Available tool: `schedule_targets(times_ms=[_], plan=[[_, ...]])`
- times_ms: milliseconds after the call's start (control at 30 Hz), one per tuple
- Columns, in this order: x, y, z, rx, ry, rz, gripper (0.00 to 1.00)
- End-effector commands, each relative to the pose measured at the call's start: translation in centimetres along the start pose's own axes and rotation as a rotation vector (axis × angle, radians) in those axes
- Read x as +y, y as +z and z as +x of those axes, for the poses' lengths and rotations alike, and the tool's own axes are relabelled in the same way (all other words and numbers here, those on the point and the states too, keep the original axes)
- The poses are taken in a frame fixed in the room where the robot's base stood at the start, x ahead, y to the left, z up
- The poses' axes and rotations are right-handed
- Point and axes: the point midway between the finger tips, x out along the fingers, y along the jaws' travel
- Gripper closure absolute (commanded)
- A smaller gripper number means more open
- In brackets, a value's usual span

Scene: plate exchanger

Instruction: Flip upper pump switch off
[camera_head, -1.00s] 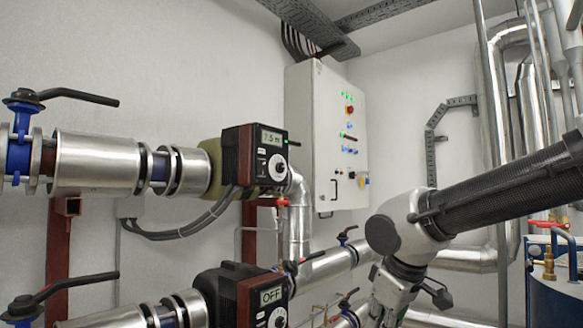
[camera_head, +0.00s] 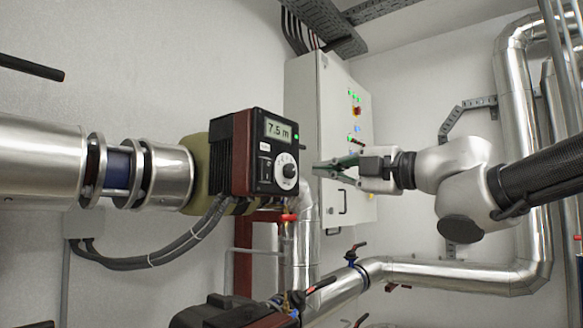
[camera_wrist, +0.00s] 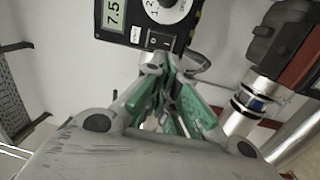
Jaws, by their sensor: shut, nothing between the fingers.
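The upper pump (camera_head: 240,155) is a dark red and black box on a silver pipe, with a lit "7.5 m" display (camera_head: 278,130) and a round white dial (camera_head: 287,170). Its small black switch (camera_head: 265,170) sits left of the dial; in the wrist view the switch (camera_wrist: 158,40) is below the display and dial. I cannot tell the switch's position for sure, but the display is lit. My gripper (camera_head: 322,169) has green fingers, shut and empty, just right of the pump's front face. In the wrist view its fingertips (camera_wrist: 165,64) point at the pump's switch edge.
A white control cabinet (camera_head: 305,100) with coloured lights is on the wall behind my gripper. The lower pump (camera_head: 232,313) and a red-handled valve (camera_head: 322,284) are below. Silver pipes (camera_head: 450,274) run at lower right. Grey cables (camera_head: 150,262) hang left of the pump.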

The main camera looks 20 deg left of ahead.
Motion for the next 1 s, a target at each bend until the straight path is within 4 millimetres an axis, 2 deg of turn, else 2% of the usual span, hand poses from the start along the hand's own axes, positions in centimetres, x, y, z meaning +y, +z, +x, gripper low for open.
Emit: schedule_targets(times_ms=[100,567,767,1000], plan=[[0.7,-1.0,0.0,0.041,0.031,-0.044,1.0],[0.8,-1.0,0.4,0.041,0.033,-0.06,1.0],[0.7,-1.1,3.4,0.042,0.031,-0.057,1.0],[0.9,-1.3,8.6,0.041,0.031,-0.057,1.0]])
